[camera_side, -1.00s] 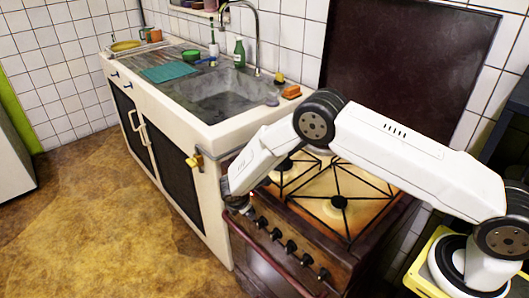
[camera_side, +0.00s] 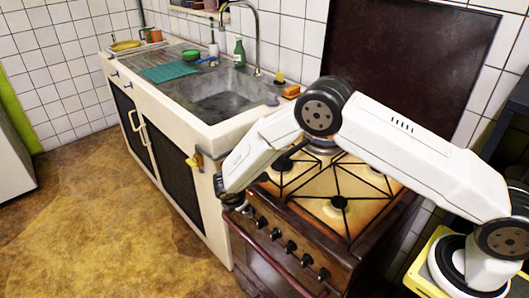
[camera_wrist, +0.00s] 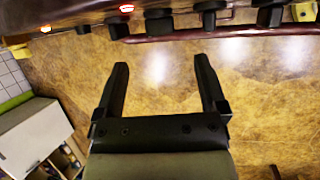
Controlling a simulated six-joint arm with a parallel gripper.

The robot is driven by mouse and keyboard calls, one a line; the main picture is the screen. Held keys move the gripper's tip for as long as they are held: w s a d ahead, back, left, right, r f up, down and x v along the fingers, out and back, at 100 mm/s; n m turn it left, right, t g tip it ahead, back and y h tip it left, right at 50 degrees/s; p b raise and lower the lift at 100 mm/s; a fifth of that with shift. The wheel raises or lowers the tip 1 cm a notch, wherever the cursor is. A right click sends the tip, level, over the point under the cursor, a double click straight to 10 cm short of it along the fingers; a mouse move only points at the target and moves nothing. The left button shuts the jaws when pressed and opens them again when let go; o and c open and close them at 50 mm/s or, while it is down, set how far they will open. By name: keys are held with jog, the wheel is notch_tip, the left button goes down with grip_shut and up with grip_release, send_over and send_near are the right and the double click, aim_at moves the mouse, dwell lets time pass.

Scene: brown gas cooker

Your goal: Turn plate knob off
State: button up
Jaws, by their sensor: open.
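The brown cooker has a row of dark knobs along its front panel; one knob (camera_side: 291,246) shows clearly in the side view. In the wrist view several knobs line the top edge, including one black knob (camera_wrist: 158,22) just above the space between my fingers. My gripper (camera_wrist: 160,68) is open and empty, its two dark fingers apart and pointing toward the knob row without visibly touching it. In the side view my gripper is at the left end of the panel, and its fingers are mostly hidden by my wrist.
A dark red rail (camera_side: 262,250) runs along the cooker front below the knobs. The sink cabinet (camera_side: 213,190) stands close to the left of my wrist. Burner grates (camera_side: 339,202) lie on the cooker top. The floor (camera_wrist: 255,110) in front is clear.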

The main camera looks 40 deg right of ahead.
jog(key=shift+s+a+f+m+t+h, duration=0.15)
jog(key=shift+a+f+m+h, duration=0.2)
jog(key=shift+h, duration=0.4)
jog(key=shift+a+f+m+t+h, duration=0.1)
jog(key=shift+a+f+t+h, duration=0.1)
jog(key=shift+a+f+h, duration=0.4)
jog(key=shift+s+a+f+m+t+h, duration=0.15)
jog(key=shift+a+m+h, duration=0.1)
jog(key=shift+h, duration=0.6)
jog(key=shift+w+d+f, duration=0.1)
jog(key=shift+x, duration=3.75)
grip_shut()
